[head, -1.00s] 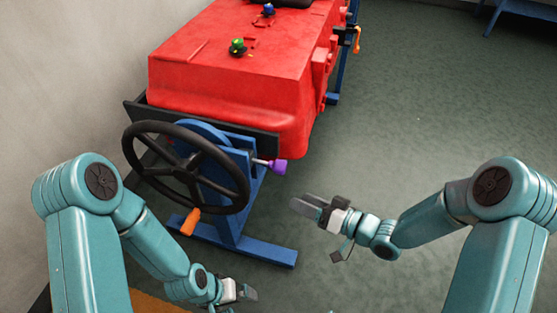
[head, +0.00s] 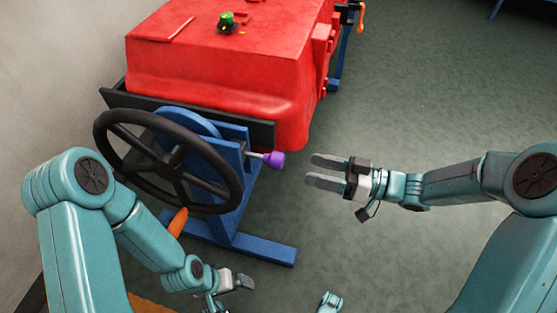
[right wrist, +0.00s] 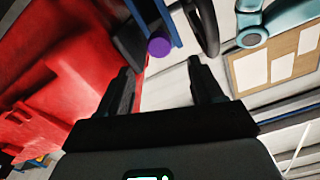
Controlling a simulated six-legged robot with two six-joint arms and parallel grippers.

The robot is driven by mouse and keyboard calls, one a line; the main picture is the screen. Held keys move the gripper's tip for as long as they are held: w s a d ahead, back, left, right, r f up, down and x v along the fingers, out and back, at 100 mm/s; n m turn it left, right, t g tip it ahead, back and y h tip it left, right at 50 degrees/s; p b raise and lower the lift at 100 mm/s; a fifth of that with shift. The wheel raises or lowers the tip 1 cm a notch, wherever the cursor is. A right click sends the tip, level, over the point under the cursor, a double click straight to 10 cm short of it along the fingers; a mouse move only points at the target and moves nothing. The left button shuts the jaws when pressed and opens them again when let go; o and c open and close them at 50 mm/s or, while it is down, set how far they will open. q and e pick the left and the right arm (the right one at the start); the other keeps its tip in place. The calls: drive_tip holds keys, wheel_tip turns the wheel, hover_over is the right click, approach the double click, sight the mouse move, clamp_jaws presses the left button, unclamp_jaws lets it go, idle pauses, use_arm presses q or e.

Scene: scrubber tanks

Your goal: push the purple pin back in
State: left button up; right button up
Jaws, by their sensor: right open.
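The purple pin (head: 274,159) sticks out to the right from the blue wheel stand (head: 236,190), with a short length of its grey shaft showing between knob and stand. My right gripper (head: 318,171) is open and empty, a short way right of the purple knob and not touching it; its fingers point left toward it. In the right wrist view the purple knob (right wrist: 159,47) shows beyond and between the open fingers (right wrist: 158,80). My left gripper (head: 243,283) is low, near the foot of the stand; its finger state is unclear.
A black handwheel (head: 170,168) with an orange handle (head: 178,222) is on the stand's left side. A large red tank (head: 230,70) stands behind. The stand's blue foot (head: 262,249) lies on the floor. The green floor to the right is free.

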sight(279, 160)
drive_tip(key=b+x, duration=0.1)
drive_tip(key=x, duration=0.8)
drive_tip(key=shift+w+a+b, duration=0.15)
drive_tip(key=shift+a+b, duration=0.15)
drive_tip(key=shift+b, duration=0.05)
